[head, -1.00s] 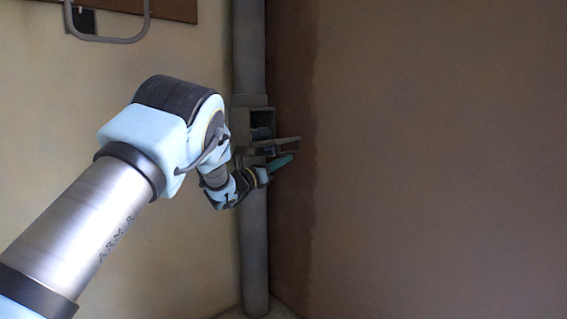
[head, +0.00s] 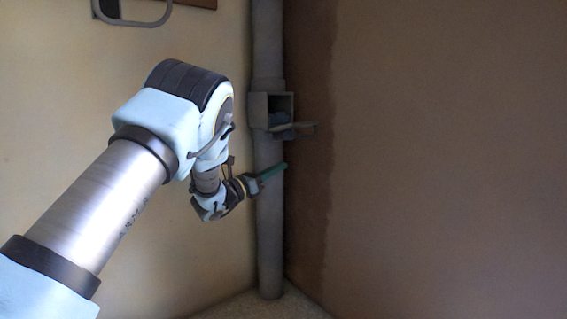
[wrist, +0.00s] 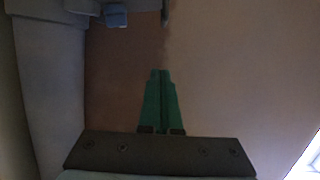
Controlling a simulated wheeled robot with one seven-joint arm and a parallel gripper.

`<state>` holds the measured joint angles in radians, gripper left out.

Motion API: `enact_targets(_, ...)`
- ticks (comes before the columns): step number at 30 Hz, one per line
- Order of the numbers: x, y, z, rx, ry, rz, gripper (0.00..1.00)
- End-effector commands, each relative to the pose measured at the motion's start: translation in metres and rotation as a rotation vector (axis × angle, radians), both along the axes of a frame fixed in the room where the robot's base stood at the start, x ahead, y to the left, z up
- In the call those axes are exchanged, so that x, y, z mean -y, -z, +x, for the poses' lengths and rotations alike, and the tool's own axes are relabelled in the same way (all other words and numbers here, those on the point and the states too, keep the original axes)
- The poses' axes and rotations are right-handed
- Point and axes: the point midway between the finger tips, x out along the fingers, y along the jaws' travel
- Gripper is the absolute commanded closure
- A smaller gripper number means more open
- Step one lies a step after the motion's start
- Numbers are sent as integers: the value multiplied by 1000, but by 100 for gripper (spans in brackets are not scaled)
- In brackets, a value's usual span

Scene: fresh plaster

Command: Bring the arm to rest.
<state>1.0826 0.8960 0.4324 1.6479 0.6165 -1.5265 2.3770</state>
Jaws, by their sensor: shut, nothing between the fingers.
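My gripper (head: 284,166) has green fingers and is in front of the grey vertical pipe in the head view, below the small open box on it. In the wrist view the two green fingertips (wrist: 161,74) lie together, with nothing between them. The fingers touch nothing that I can make out.
A grey pipe (head: 269,220) stands in the wall corner. It carries an open box (head: 258,114) with a flap at its right and something bluish inside. A brown plaster wall (head: 440,160) fills the right; a pale wall (head: 60,110) with a metal loop (head: 100,14) is at left.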

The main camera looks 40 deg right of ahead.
Motion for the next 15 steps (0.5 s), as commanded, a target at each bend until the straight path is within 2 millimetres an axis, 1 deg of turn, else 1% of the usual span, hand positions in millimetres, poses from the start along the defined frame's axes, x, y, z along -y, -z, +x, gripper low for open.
enact_targets(3,-4,1,0,0,0,0,100)
enact_targets(8,-5,1,1,-1,-2,0,100)
enact_targets(10,-9,0,7,-24,-18,6,100)
enact_targets(11,-12,-1,13,-45,-32,11,100)
enact_targets(13,-26,-5,34,-131,-90,29,100)
enact_targets(14,-34,-6,46,-183,-124,38,100)
enact_targets(15,-49,-8,65,-269,-178,51,100)
